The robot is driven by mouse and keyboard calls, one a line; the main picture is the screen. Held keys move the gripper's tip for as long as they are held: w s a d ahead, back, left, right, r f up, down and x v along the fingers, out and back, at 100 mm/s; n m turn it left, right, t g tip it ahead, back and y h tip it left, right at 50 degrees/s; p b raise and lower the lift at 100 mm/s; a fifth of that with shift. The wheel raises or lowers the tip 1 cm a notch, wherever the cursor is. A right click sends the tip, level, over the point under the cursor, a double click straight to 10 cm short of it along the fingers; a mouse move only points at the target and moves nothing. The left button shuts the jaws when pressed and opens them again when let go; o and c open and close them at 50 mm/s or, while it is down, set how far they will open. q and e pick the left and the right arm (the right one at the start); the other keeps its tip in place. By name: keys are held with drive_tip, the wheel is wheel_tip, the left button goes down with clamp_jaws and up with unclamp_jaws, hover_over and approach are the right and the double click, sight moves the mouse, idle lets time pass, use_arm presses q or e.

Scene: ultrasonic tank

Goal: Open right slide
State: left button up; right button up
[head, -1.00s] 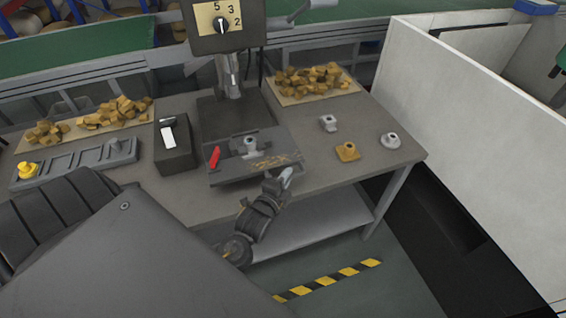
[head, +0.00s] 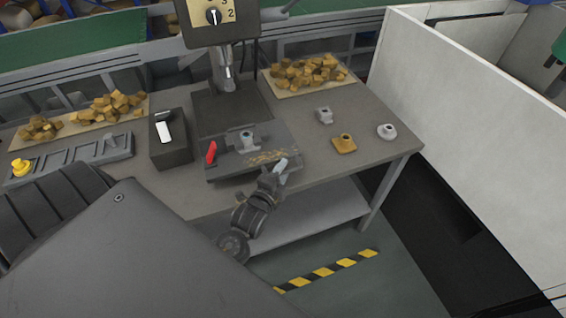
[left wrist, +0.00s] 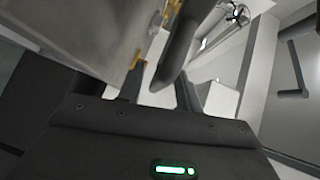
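My left gripper (head: 275,173) is at the front edge of the grey machine table, small and partly hard to make out. In the left wrist view its two dark fingers (left wrist: 158,92) stand apart. A thick dark rod (left wrist: 187,42) comes down from the top into the space between or just beyond them; I cannot tell whether it touches. No closed grip on it is visible. I cannot clearly pick out a right slide. My right gripper is not in view.
A drill-press-like machine with a dial (head: 213,17) stands on the workbench (head: 300,175). A red handle (head: 211,152), a gold part (head: 343,144) and a grey round part (head: 387,131) are on it. A white partition (head: 470,120) bounds the right; striped tape (head: 325,271) marks the floor.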

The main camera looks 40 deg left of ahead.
use_arm(q)
drive_tip(key=b+v, duration=0.1)
drive_tip(key=v, duration=0.9)
drive_tip(key=s+f+n+g+h, duration=0.1)
drive_tip(key=s+f+n+g, duration=0.35)
drive_tip(key=f, duration=1.15)
drive_tip(key=s+f+n+g+h, duration=0.1)
drive_tip(key=s+f+n+g, duration=0.3)
drive_tip(key=f, duration=1.2)
drive_tip(key=s+f+n+g, duration=0.3)
drive_tip(key=s+f+g, duration=0.3)
drive_tip(key=s+f, duration=1.2)
drive_tip(key=s+d, duration=0.1)
drive_tip(key=s, duration=0.3)
drive_tip(key=shift+s+f+g+h, duration=0.3)
drive_tip(key=shift+g+h, duration=0.05)
drive_tip(key=shift+h, duration=0.05)
